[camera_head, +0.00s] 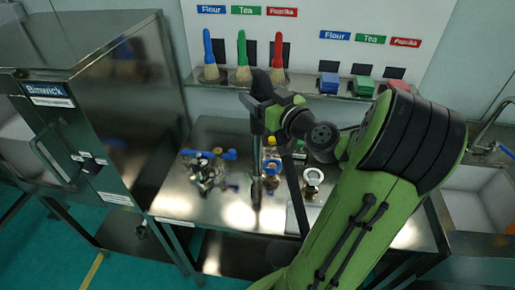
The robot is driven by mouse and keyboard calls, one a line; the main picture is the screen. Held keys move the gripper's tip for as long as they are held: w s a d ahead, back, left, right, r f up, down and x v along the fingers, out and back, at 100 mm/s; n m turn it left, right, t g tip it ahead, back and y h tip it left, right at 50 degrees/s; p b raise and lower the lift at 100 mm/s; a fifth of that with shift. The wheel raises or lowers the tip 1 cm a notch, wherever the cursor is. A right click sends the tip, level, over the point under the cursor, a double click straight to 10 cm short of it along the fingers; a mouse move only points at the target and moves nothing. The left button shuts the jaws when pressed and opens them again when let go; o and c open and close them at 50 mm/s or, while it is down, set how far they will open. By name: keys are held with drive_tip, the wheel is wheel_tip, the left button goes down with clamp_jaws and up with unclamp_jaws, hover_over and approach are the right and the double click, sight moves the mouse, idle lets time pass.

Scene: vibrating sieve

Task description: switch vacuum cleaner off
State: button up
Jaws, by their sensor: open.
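I cannot make out a vacuum cleaner or its switch for certain. A slim upright metal tube (256,170) stands over the steel table, below my gripper. A dark strip or hose (293,190) runs down beside it, partly behind my green arm. My gripper (260,88) is open in the middle of the view, in front of the brush shelf. Its fingers are dark and partly overlap, and I see nothing clearly held. My arm hides the right part of the table.
The steel table (178,205) holds metal fittings with blue handles (205,170) and a white ring-shaped part (313,178). A shelf (300,90) behind carries blue, green and red brushes and boxes. A Binwick steel cabinet (110,95) stands left, a sink (470,210) right.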

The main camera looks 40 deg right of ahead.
drive_tip(key=w, duration=0.3)
drive_tip(key=shift+w+d+p, duration=0.25)
drive_tip(key=shift+d+p, duration=0.05)
drive_tip(key=shift+p, duration=0.1)
drive_tip(key=shift+s+a, duration=0.1)
drive_tip(key=shift+s, duration=0.1)
drive_tip(key=shift+c, duration=1.4)
clamp_jaws()
